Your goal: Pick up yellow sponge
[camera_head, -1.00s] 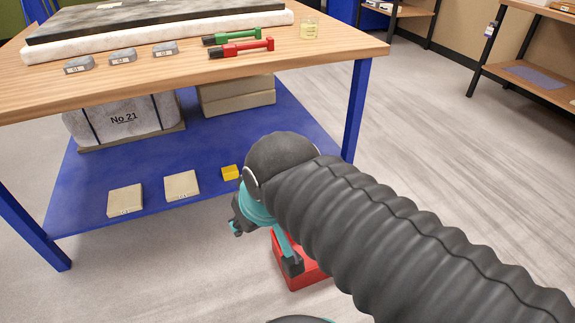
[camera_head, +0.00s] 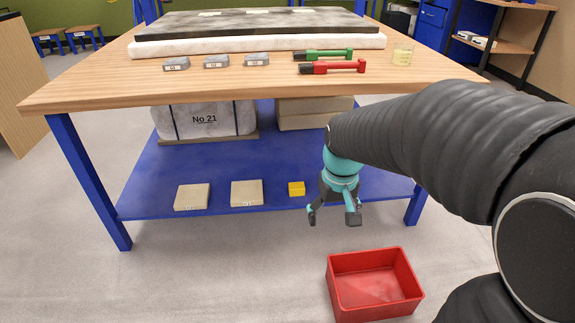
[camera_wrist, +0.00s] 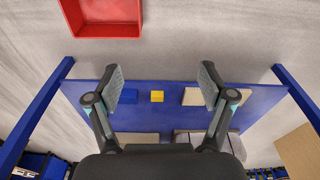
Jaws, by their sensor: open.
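The yellow sponge (camera_head: 296,188) is a small block lying on the blue lower shelf (camera_head: 275,160) of the workbench, near its front edge. In the wrist view the sponge (camera_wrist: 157,96) appears between my open fingers, farther off than they are. My gripper (camera_head: 335,218) is open and empty, pointing down, in front of the shelf and a little right of the sponge. It also shows in the wrist view (camera_wrist: 160,90). Nothing touches the sponge.
Two beige slabs (camera_head: 192,196) (camera_head: 247,193) lie left of the sponge. A wrapped block labelled No 21 (camera_head: 205,120) stands behind them. The wooden tabletop (camera_head: 250,88) overhangs the shelf. A red bin (camera_head: 345,290) sits on the floor in front. Blue legs (camera_head: 88,180) bound the shelf.

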